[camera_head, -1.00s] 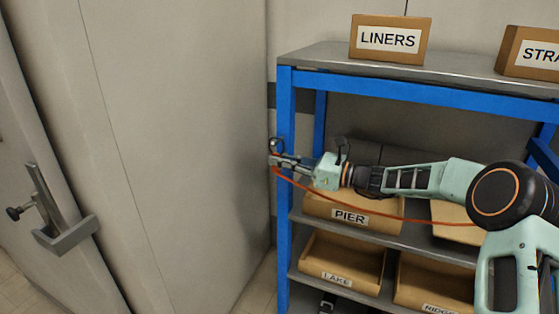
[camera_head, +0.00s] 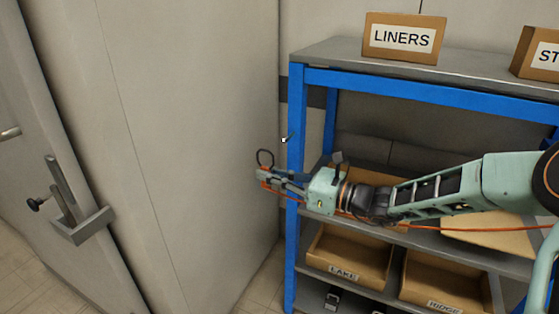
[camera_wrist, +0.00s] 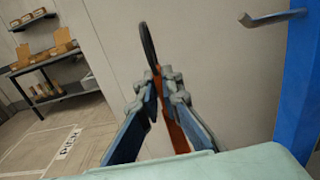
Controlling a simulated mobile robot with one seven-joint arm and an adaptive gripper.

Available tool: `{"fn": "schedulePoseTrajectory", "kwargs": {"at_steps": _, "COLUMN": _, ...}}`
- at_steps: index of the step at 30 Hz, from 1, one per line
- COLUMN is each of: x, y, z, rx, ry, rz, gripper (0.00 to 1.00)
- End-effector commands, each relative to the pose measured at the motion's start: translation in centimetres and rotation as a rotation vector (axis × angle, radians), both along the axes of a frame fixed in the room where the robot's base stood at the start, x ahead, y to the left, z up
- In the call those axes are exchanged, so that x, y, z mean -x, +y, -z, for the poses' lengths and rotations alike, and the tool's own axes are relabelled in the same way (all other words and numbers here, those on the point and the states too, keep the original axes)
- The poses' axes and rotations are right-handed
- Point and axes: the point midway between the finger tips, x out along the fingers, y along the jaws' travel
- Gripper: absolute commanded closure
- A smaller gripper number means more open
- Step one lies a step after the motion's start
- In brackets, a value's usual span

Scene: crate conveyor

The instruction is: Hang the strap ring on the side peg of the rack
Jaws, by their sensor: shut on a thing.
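The dark strap ring (camera_head: 265,157) stands up from the tips of my gripper (camera_head: 264,174), left of the rack's blue front post. My gripper is shut on the ring's orange strap (camera_wrist: 176,130) end. In the wrist view the ring (camera_wrist: 148,45) shows nearly edge-on above the fingertips (camera_wrist: 160,78). The side peg (camera_head: 288,139) sticks out from the blue post (camera_head: 295,160), a little above and right of the ring. In the wrist view the grey peg (camera_wrist: 272,18) is at upper right, with a clear gap between it and the ring.
The blue rack holds a LINERS box (camera_head: 402,40) on top and LAKE (camera_head: 350,262) and RIDGE (camera_head: 445,285) bins below. The strap trails right past my arm. A grey wall panel (camera_head: 190,150) stands left, with open space before it. A distant shelf (camera_wrist: 45,62) shows left.

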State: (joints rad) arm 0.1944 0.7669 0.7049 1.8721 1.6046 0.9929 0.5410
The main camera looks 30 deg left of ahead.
Motion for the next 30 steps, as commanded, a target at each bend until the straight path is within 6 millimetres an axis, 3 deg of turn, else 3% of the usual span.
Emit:
{"fn": "schedulePoseTrajectory", "kwargs": {"at_steps": 6, "x": 3.8, "y": 0.0, "z": -0.1, "rx": -0.001, "ry": 0.002, "rz": 0.0, "gripper": 1.0}}
{"fn": "schedulePoseTrajectory", "kwargs": {"at_steps": 12, "x": 5.3, "y": 0.0, "z": -0.3, "rx": -0.001, "ry": -0.001, "rz": 0.001, "gripper": 1.0}}
{"fn": "schedulePoseTrajectory", "kwargs": {"at_steps": 30, "x": 3.9, "y": 0.0, "z": -5.8, "rx": -0.001, "ry": -0.001, "rz": 0.001, "gripper": 1.0}}
